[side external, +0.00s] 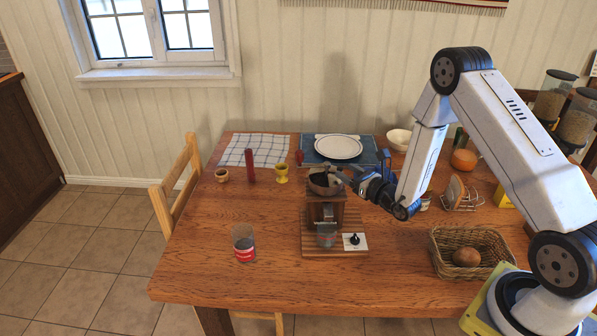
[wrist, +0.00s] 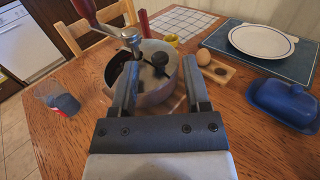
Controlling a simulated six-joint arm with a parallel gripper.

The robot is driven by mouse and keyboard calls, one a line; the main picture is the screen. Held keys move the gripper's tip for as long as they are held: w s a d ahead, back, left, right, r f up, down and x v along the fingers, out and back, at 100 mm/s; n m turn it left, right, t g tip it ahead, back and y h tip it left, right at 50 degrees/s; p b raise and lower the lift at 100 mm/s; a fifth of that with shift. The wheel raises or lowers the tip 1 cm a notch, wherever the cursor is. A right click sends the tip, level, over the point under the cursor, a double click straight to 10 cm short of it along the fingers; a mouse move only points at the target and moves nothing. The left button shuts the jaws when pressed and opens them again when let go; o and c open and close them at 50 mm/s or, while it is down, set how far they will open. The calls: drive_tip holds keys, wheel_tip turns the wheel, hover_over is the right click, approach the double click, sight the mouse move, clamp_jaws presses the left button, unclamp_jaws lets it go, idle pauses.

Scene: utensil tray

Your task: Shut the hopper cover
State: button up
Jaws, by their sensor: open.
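A coffee grinder (side external: 325,212) with a wooden body stands on a striped board in the middle of the table. Its round metal hopper (wrist: 150,94) is in front of my gripper in the wrist view. The hopper cover (wrist: 148,73) with a black knob (wrist: 160,58) lies over part of the top. A dark opening (wrist: 116,66) shows at the left, so the cover looks open. The crank with a red handle (wrist: 84,10) rises over the hopper. My gripper (wrist: 160,64) is open, its fingers on either side of the knob; contact cannot be told. It also shows at the hopper's right in the side view (side external: 345,178).
A glass with a red label (side external: 244,247) stands front left. A wicker basket (side external: 470,242) with a brown roll and a toast rack (side external: 463,200) are at the right. A plate (side external: 338,147) lies behind. A blue butter dish (wrist: 286,103) is at the right in the wrist view.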

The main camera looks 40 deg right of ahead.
drive_tip(key=s, duration=0.6)
drive_tip(key=shift+d, duration=0.1)
idle(0.4)
drive_tip(key=shift+w+d+n+g+y, duration=0.35)
drive_tip(key=shift+d+n+g+y, duration=0.35)
drive_tip(key=shift+n+y, duration=0.8)
drive_tip(key=shift+w+d+n+g+y, duration=0.45)
drive_tip(key=shift+d+n+y, duration=0.5)
drive_tip(key=shift+y, duration=1.1)
drive_tip(key=shift+w+d+n+g+y, duration=0.3)
drive_tip(key=shift+d+n+g+y, duration=0.25)
drive_tip(key=shift+d+n+y, duration=0.85)
drive_tip(key=shift+w+a+m+y, duration=0.1)
drive_tip(key=shift+a+m+y, duration=0.2)
drive_tip(key=shift+a, duration=0.35)
drive_tip(key=shift+x, duration=3.85)
clamp_jaws()
